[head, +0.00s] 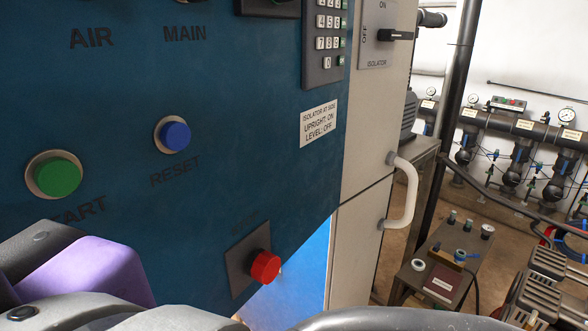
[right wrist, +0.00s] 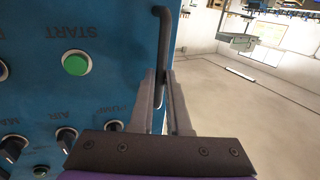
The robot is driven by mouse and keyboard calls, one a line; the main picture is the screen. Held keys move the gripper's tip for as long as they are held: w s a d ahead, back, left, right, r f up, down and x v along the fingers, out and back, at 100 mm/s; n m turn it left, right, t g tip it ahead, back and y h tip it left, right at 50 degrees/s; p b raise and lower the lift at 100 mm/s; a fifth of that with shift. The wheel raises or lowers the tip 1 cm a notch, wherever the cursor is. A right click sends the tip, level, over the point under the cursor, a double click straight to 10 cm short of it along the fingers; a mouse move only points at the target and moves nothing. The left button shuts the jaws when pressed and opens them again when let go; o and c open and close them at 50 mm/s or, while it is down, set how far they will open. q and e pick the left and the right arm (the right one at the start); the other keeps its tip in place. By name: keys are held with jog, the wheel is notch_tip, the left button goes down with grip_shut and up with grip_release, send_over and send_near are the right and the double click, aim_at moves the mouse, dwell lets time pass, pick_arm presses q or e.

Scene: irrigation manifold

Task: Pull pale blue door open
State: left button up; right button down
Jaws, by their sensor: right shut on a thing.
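A bright pale blue surface (head: 292,282) shows below the teal panel (head: 235,140) at the bottom of the head view. I cannot tell whether it is the door's face or what lies behind it. In the right wrist view, a dark bar handle (right wrist: 163,35) stands along the edge of the blue panel (right wrist: 110,30). My right gripper (right wrist: 165,78) is shut on this handle, one finger on each side of it. My left gripper is not in view.
The panel carries a green START button (head: 54,177), a blue RESET button (head: 174,135) and a red knob (head: 265,267). A pale handle (head: 402,190) sticks out of the grey cabinet. Right of it are a small bench (head: 440,280) and wall pipes (head: 525,125). Open floor (right wrist: 245,110) lies beside the panel.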

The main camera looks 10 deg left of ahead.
jog(key=c, duration=1.2)
grip_release()
jog(key=shift+w, duration=0.1)
jog(key=o, duration=0.3)
jog(key=shift+w+d, duration=0.1)
jog(key=shift+w, duration=0.1)
jog(key=shift+s, duration=0.15)
jog(key=s+d, duration=0.1)
jog(key=d, duration=0.9)
jog(key=shift+s+d, duration=0.15)
jog(key=shift+d, duration=0.2)
